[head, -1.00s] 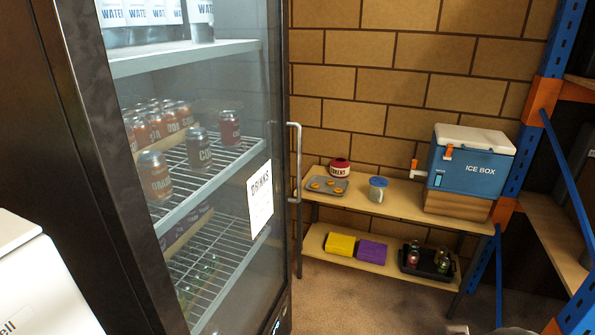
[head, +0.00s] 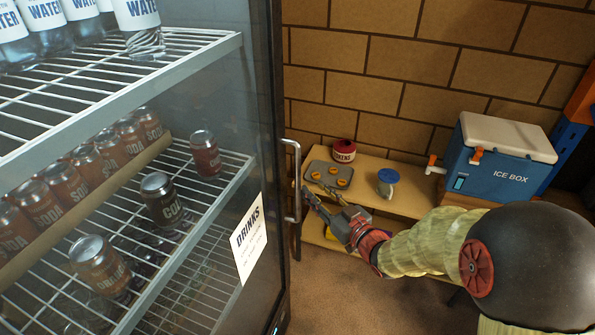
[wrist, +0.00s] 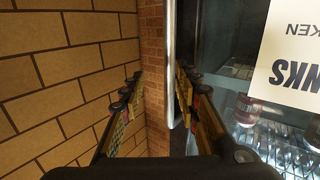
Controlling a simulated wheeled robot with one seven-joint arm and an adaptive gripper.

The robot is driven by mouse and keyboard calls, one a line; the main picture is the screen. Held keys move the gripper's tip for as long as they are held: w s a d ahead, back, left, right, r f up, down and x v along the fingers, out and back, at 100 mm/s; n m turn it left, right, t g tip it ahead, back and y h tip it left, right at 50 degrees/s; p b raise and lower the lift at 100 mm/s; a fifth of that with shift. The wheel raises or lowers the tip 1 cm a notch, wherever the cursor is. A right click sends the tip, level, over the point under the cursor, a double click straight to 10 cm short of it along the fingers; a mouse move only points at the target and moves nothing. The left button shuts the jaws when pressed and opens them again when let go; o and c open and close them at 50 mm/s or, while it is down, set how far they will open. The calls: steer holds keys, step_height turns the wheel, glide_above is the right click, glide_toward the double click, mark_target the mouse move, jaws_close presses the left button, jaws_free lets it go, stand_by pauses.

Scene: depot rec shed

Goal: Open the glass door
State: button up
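The glass door (head: 235,130) of the drinks fridge appears shut, with a white DRINKS sign (head: 248,238) on its lower part. Its upright silver handle (head: 297,182) is on the door's right edge. In the head view my gripper (head: 310,196) reaches in from the right, its fingertips close beside the handle. In the wrist view my gripper (wrist: 160,77) is open. The silver handle bar (wrist: 171,60) runs upright between the two fingers, nearer the right one. I see no clear contact with either finger. The glass (wrist: 215,40) is at the right.
Cans and water bottles stand on the shelves behind the glass. A low wooden bench (head: 405,198) against the brick wall (head: 420,70) holds a muffin tray (head: 328,177), a red tin (head: 343,151), a mug (head: 386,182) and a blue ice box (head: 495,158). Brown floor (head: 350,300) lies in front.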

mark_target(299, 181)
steer(key=shift+y, duration=0.4)
steer(key=x, duration=0.5)
steer(key=a+x, duration=0.1)
steer(key=x, duration=0.2)
steer(key=shift+s+r, duration=0.1)
steer(key=shift+s, duration=0.3)
steer(key=shift+c, duration=0.6)
jaws_close()
